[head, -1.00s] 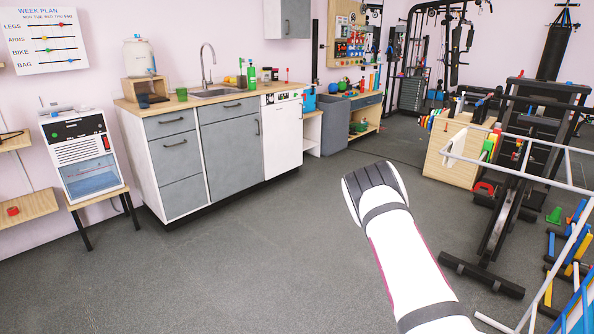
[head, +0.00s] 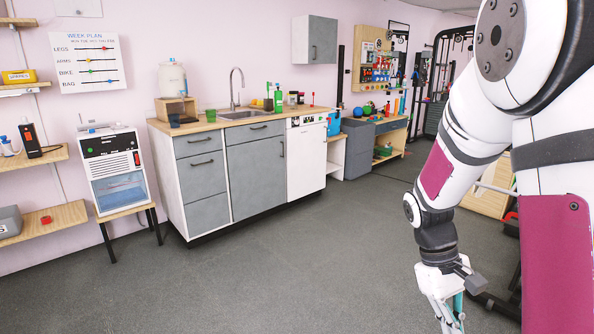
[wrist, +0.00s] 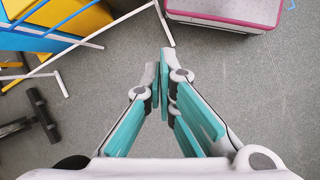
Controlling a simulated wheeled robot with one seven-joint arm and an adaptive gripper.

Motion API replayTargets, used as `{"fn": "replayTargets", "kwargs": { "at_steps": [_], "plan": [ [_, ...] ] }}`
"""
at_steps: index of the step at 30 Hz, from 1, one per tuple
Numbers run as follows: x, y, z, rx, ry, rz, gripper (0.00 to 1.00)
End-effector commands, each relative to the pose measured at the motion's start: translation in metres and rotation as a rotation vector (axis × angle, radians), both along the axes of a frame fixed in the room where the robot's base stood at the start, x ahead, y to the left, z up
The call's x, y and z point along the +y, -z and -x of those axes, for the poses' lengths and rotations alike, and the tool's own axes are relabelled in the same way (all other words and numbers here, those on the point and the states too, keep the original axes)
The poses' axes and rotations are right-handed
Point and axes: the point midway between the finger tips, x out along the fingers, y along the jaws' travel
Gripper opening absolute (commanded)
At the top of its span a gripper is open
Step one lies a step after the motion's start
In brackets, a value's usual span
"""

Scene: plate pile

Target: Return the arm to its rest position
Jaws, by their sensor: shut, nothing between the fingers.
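My gripper (head: 454,318) hangs at the lower right of the head view, below my bent white arm, with its fingers partly cut off by the bottom edge. In the wrist view my gripper (wrist: 166,92) has its teal-padded fingers together at the tips. Nothing is between them, and grey floor shows beyond. The arm is folded close to the camera on the right side of the head view.
A counter (head: 215,127) with a sink stands against the wall, and a white machine (head: 115,165) stands on a stool at left. Shelves (head: 55,220) line the left edge. In the wrist view, a white frame (wrist: 70,45) is upper left. Open floor (head: 270,265) lies ahead.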

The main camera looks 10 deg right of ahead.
Motion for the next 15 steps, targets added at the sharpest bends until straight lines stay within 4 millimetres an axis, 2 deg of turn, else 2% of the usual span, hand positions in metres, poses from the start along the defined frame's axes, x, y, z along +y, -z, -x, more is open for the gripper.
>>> {"fn": "replayTargets", "kwargs": {
  "at_steps": [1,6,15],
  "plan": [
    [0.008,-0.013,0.004,-0.030,0.008,-0.008,0.00],
    [0.034,-0.050,0.020,-0.111,0.039,-0.036,0.00],
    [0.076,-0.102,0.061,-0.247,0.082,-0.083,0.00]
  ]
}}
